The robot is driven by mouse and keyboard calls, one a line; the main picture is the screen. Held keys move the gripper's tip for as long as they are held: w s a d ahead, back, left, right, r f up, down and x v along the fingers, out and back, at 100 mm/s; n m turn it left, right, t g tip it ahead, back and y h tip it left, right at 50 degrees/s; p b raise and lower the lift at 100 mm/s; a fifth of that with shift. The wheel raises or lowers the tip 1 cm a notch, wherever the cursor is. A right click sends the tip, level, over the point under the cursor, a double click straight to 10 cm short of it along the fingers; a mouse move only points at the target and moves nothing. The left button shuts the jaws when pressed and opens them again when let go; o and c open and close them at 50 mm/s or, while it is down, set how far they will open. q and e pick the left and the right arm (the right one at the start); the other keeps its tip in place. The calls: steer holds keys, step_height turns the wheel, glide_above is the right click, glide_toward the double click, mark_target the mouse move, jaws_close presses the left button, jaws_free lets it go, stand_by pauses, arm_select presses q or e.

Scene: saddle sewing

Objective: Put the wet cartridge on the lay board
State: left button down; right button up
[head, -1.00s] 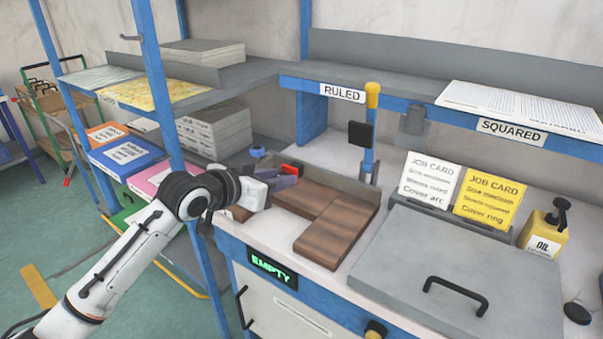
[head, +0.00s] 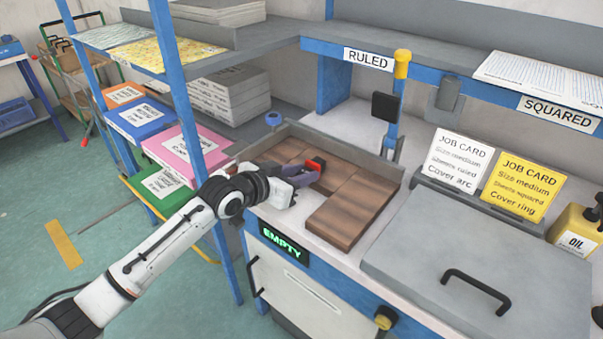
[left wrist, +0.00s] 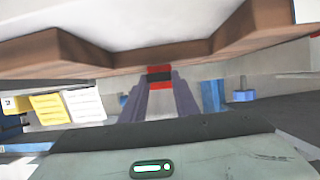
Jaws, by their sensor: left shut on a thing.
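A small red and black block, which I take for the cartridge (head: 316,164), is between the fingers of my left gripper (head: 303,174). In the left wrist view the red and black block (left wrist: 160,76) sits at the far end of the two grey-purple fingers, which are shut on it. The brown wooden board (head: 345,214), which I take for the lay board, lies on the white bench top. My left gripper is over its left part, reaching in from the front left. I cannot tell whether the block touches the wood. My right gripper is not in view.
A grey rail (head: 330,150) runs behind the board. A grey lid with a black handle (head: 478,290) lies to its right. Job cards (head: 458,160) and a yellow oil can (head: 575,232) stand behind the lid. A blue shelf post (head: 190,100) stands left of the board.

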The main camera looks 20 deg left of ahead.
arm_select(q)
steer(key=c, duration=1.8)
jaws_free()
steer(key=shift+f, duration=0.15)
steer(key=o, duration=0.5)
steer(key=shift+o, duration=0.2)
steer(key=shift+r, duration=0.25)
steer(key=v, duration=1.1)
steer(key=s+d+f+n+g+y, duration=0.1)
steer(key=s+d+f+g, duration=0.1)
steer(key=s+f, duration=1.1)
steer(key=s+d+f+n+g+y, duration=0.1)
steer(key=s+d+f, duration=0.4)
steer(key=s+f, duration=0.8)
step_height(320, 180, down, 3)
steer(key=shift+f+g, duration=0.2)
steer(key=shift+g, duration=0.4)
